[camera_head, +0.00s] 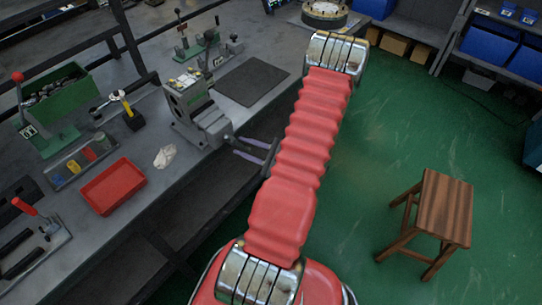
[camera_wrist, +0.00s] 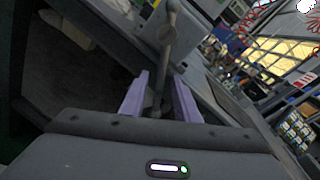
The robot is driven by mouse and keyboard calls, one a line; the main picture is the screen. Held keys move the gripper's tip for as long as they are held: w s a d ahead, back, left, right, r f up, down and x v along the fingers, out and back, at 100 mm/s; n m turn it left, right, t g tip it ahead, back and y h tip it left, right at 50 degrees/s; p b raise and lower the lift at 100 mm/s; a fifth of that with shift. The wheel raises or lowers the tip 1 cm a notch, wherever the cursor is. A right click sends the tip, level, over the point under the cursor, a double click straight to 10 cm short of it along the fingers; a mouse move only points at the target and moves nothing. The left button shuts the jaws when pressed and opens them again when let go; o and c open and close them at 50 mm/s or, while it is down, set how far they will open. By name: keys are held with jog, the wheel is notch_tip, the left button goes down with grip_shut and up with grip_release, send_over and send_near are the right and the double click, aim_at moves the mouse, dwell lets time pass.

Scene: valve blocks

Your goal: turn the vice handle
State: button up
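The grey vice (camera_head: 199,112) is fixed at the front edge of the workbench. Its screw end and handle (camera_head: 231,139) point out over the edge towards my gripper. My gripper (camera_head: 238,145) has two purple fingers, spread apart just in front of the handle. In the wrist view the grey handle bar (camera_wrist: 171,38) runs down between the two fingers of my gripper (camera_wrist: 162,76). The fingers look open, with gaps beside the bar. I cannot tell whether either finger touches it.
The workbench (camera_head: 185,180) also holds a red tray (camera_head: 113,186), a green bin (camera_head: 62,100), a yellow-handled tool (camera_head: 126,104), a white crumpled cloth (camera_head: 165,156) and a dark mat (camera_head: 250,82). A wooden stool (camera_head: 447,208) stands on the open green floor to the right.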

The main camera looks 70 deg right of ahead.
jog(key=s+a+r, duration=0.1)
jog(key=s, duration=1.1)
jog(key=shift+a, duration=0.25)
jog(key=shift+c, duration=0.5)
